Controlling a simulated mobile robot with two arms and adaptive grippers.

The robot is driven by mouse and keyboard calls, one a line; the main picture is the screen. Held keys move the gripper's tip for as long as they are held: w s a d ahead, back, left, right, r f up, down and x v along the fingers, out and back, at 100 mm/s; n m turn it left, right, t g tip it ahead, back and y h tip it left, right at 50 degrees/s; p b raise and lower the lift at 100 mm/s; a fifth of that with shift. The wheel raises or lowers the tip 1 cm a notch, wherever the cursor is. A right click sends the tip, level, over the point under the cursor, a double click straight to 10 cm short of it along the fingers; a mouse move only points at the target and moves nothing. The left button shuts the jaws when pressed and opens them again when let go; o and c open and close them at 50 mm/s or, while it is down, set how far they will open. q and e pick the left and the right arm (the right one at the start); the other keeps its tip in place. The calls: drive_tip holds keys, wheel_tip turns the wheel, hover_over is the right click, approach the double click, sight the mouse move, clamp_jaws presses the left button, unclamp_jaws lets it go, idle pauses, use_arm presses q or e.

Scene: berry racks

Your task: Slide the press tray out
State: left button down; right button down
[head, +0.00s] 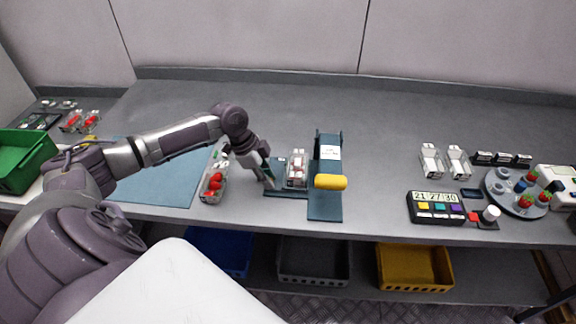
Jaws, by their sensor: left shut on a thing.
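The press (328,205) is a dark blue-green stand on the bench, with a white label on its upright and a yellow handle (330,182) in front. The press tray (286,193) is a flat dark blue-green plate at the left of the press, carrying a clear punnet (297,170) with red and white contents. My left gripper (268,181) is at the tray's left end, pointing down, shut on it; the fingertips are small and partly hidden. My right gripper is not in view.
A clear punnet of red berries (213,182) stands just left of my left gripper, by a blue mat (165,180). A timer box (436,208) and a round turntable (517,205) stand at the right. The bench behind the press is clear. Coloured bins sit below.

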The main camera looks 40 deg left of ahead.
use_arm(q)
drive_tip(key=shift+s+a, duration=0.2)
drive_tip(key=shift+a, duration=0.15)
drive_tip(key=shift+w, duration=0.1)
drive_tip(key=c, duration=1.2)
unclamp_jaws()
drive_tip(key=shift+o, duration=0.7)
drive_tip(key=shift+a, duration=0.1)
